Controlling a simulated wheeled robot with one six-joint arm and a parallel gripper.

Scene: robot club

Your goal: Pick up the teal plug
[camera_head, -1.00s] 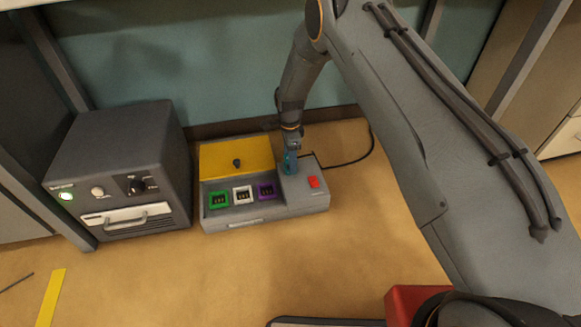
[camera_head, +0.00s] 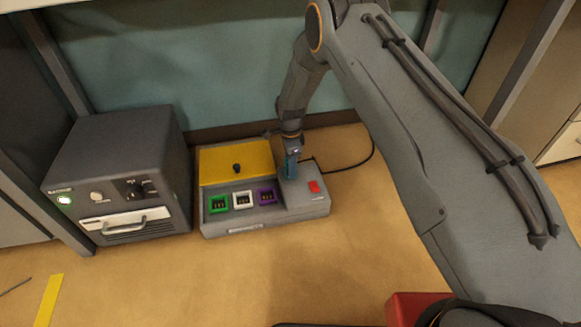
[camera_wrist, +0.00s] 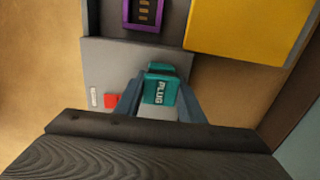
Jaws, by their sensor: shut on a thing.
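In the head view my gripper (camera_head: 291,158) points down over the right part of the grey socket box (camera_head: 265,223), and the plug is mostly hidden by the fingers. I cannot tell whether the plug touches the box.
The box has green (camera_head: 219,202), white (camera_head: 243,200) and purple (camera_head: 267,196) sockets, a yellow panel (camera_head: 215,165) with a black knob, and a red switch (camera_head: 314,187). A dark grey unit (camera_head: 115,160) stands left. A black cable (camera_head: 350,163) runs behind.

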